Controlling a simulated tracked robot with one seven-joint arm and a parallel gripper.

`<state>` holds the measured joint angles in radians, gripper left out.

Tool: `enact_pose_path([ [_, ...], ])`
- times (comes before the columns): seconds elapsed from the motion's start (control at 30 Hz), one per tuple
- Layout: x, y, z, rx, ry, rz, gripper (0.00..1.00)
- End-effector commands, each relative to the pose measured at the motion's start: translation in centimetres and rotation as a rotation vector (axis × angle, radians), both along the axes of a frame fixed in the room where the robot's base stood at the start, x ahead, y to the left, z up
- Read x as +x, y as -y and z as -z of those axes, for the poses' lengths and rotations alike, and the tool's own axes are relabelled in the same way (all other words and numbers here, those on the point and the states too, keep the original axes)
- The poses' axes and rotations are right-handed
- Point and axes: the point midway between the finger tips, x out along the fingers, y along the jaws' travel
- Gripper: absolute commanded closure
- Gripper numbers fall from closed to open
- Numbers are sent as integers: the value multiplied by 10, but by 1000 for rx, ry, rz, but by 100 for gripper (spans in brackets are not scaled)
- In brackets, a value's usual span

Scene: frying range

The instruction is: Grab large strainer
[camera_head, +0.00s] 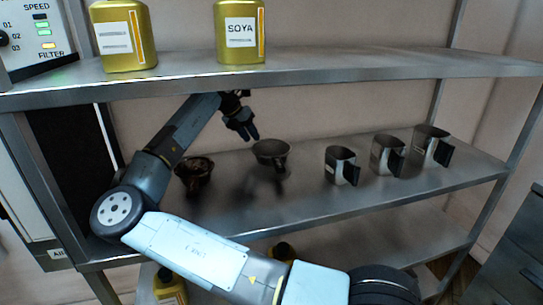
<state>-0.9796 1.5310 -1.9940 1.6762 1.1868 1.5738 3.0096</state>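A bowl-shaped metal vessel (271,150), likely a strainer, stands on the middle shelf with its handle toward me. A smaller, darker brownish vessel (196,174) stands left of it, close to my arm; it may also be a strainer. No label shows which is the large strainer. My gripper (250,136) hangs with its fingers pointing down, just above and left of the metal bowl's rim. It appears apart from the bowl and holds nothing I can see. The gap between its fingers is too small to judge.
Three metal jugs with dark handles (341,164) (387,154) (430,144) stand to the right on the middle shelf (330,205). The upper shelf (330,66) carries gold containers (126,57) (240,52), one marked SOYA. Its front edge lies above my arm. More containers (170,288) stand below.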

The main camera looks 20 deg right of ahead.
Motion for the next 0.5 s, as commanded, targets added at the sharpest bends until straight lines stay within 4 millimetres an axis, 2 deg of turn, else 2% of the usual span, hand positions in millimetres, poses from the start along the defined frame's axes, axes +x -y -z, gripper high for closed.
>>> enact_pose_path([
  [0.17,2,1,14,0,-1,-8,67],
  [0.5,7,17,49,0,0,-11,67],
])
